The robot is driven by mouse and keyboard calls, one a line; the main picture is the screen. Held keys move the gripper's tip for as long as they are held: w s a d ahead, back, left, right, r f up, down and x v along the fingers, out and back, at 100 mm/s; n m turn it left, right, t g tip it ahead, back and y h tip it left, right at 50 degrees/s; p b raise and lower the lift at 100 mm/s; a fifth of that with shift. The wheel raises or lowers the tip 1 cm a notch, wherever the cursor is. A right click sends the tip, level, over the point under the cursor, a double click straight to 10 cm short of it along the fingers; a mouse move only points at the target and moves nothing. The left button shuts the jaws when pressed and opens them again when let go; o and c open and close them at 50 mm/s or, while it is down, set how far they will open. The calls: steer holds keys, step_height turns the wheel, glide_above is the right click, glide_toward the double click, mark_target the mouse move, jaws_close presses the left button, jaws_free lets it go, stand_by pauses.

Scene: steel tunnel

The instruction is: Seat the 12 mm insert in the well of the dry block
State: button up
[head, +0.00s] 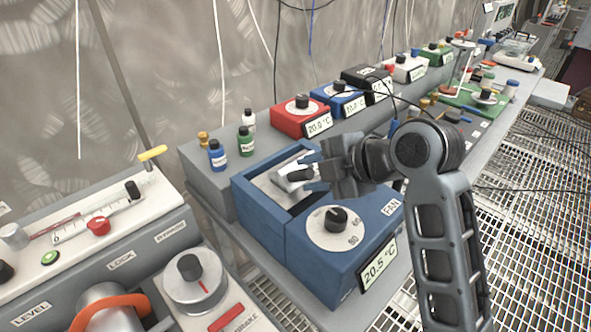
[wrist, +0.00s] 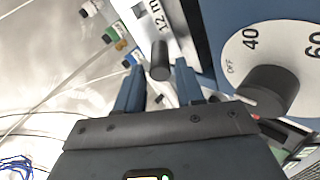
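The blue dry block (head: 312,262) stands on a grey bench, with a dial and a display reading 20.5 °C. The insert (head: 268,190) is a silver metal block with a black knob (head: 299,174) and a white label. It lies at the mouth of the well (head: 300,208); I cannot tell how deep it sits. In the wrist view the insert (wrist: 150,17) shows "12 m" on its label. My gripper (head: 314,173) is over the well, its blue fingers apart. In the wrist view the fingers (wrist: 159,76) stand either side of the knob (wrist: 160,60), with gaps.
Small bottles (head: 246,141) stand behind the dry block. Red (head: 300,116) and blue (head: 340,98) units and others line the bench to the right. A grey machine with levers and a red knob (head: 98,226) is at the left. Grating floor lies at right.

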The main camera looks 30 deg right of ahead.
steer(key=x, duration=0.3)
steer(key=shift+f, duration=0.15)
jaws_close()
stand_by(0.3)
